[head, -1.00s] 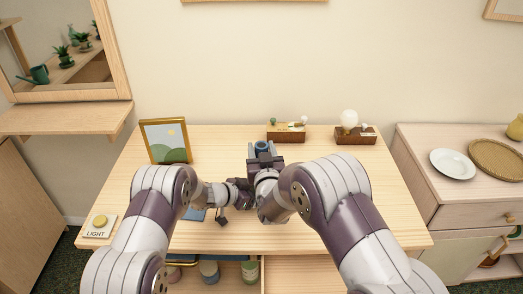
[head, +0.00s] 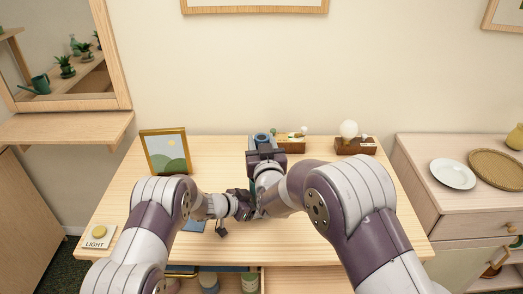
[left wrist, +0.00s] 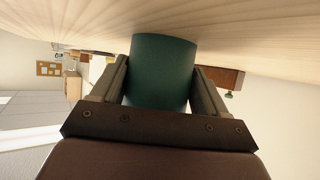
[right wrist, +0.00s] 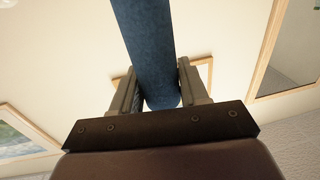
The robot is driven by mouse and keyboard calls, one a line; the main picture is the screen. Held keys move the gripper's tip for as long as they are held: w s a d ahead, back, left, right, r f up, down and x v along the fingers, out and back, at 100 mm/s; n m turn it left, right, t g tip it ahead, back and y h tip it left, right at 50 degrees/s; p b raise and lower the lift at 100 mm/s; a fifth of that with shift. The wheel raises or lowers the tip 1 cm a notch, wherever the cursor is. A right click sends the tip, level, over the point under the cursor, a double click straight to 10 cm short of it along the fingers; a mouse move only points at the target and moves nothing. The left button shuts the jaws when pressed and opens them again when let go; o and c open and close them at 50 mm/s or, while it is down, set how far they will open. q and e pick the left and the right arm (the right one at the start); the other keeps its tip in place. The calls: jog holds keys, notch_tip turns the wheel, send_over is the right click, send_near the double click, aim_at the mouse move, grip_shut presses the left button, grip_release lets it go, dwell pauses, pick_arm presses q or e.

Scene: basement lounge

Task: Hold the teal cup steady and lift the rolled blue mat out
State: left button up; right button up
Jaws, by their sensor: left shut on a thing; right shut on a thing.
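The teal cup (left wrist: 163,70) sits between the two fingers of my left gripper (left wrist: 160,92) in the left wrist view, close to the pale wooden tabletop. My left gripper (head: 246,203) is shut on it; in the head view my arms mostly hide the cup. The rolled blue mat (right wrist: 146,45) is between the fingers of my right gripper (right wrist: 157,88), which is shut on it. In the head view the mat's round top (head: 262,138) pokes up just beyond my right gripper (head: 265,155). The mat's lower end is hidden, so I cannot tell whether it is inside the cup.
A framed picture (head: 166,152) stands at the desk's left, with a light button (head: 98,236) in front. The desk's right side (head: 400,200) is clear.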

jog(key=shift+r, duration=5.7)
pick_arm(q)
jog(key=o, duration=1)
